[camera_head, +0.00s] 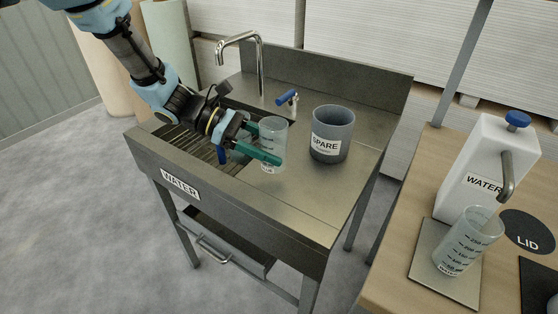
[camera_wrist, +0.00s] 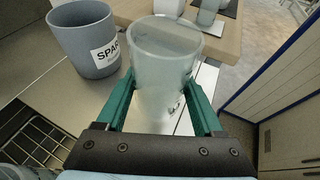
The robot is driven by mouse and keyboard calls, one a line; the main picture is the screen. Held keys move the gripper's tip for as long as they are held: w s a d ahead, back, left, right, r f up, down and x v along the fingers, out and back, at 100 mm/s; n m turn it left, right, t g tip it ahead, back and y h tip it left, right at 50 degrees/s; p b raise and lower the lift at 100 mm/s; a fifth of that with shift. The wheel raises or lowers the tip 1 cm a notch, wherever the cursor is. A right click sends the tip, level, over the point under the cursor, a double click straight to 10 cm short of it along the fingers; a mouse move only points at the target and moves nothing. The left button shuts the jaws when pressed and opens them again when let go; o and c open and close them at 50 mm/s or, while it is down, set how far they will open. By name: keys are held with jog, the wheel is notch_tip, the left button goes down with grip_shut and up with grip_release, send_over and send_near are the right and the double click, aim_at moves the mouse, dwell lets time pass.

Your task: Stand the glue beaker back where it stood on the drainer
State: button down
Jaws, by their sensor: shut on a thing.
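The glue beaker (camera_head: 273,138) is a clear, pale beaker with a label low on its side. It is upright over the steel sink top in the head view. My gripper (camera_head: 262,152) is shut on it, with one green finger on each side. In the wrist view the beaker (camera_wrist: 165,75) stands between the green fingers (camera_wrist: 162,100). I cannot tell whether its base touches the steel. The drainer (camera_head: 190,146) is the slatted area left of the beaker, partly hidden by my arm. Its wire grid shows in the wrist view (camera_wrist: 38,140).
A grey SPARE bucket (camera_head: 332,134) stands right of the beaker. A tap (camera_head: 259,65) and a blue-handled valve (camera_head: 288,98) are behind. On the wooden table (camera_head: 398,235) are a WATER container (camera_head: 487,165), another beaker (camera_head: 466,240) and a black LID disc (camera_head: 527,232). The steel front right is clear.

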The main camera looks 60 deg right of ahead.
aim_at(272, 166)
jog(key=shift+f+p, duration=0.6)
jog(key=shift+f, duration=1.85)
jog(key=shift+f, duration=0.1)
jog(key=shift+f, duration=0.15)
grip_release()
jog(key=shift+r, duration=0.3)
jog(key=shift+b+v, duration=1.6)
jog(key=shift+v, duration=4.4)
